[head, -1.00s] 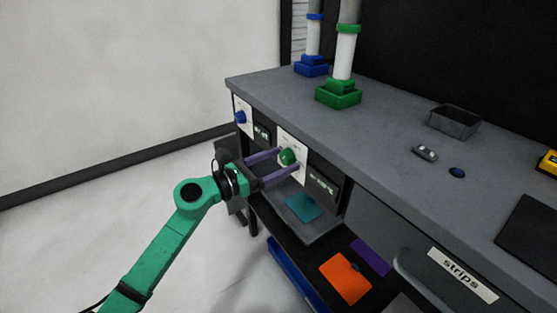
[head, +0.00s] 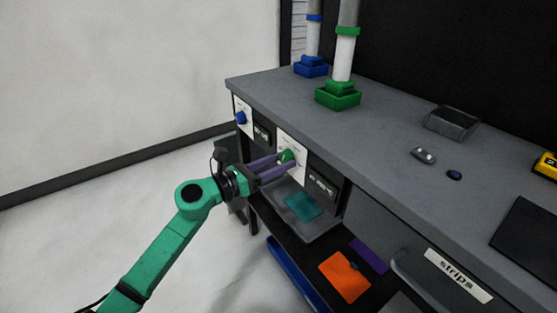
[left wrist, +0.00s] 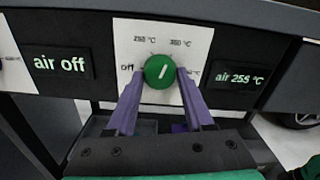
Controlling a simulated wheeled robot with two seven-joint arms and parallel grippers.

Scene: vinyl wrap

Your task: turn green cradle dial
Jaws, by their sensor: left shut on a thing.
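The green dial (head: 287,155) is on a white panel on the front of the grey bench. In the left wrist view the dial (left wrist: 160,71) has a white pointer line tilted slightly right of upright. Labels for off and temperatures surround it. My left gripper (head: 284,160) has its two purple fingers at either side of the dial and is shut on it; the fingers also show in the left wrist view (left wrist: 160,82). The display (left wrist: 240,78) right of the dial reads "air 255 °C". A green cradle (head: 338,96) holding a white tube stands on the bench above. My right gripper is not in view.
A blue dial (head: 241,117) is left of the green one, with a display (left wrist: 60,65) reading "air off". A blue cradle (head: 311,67) stands farther back. A grey tray (head: 453,123) is on the bench. Orange (head: 344,275) and teal (head: 303,207) sheets lie below.

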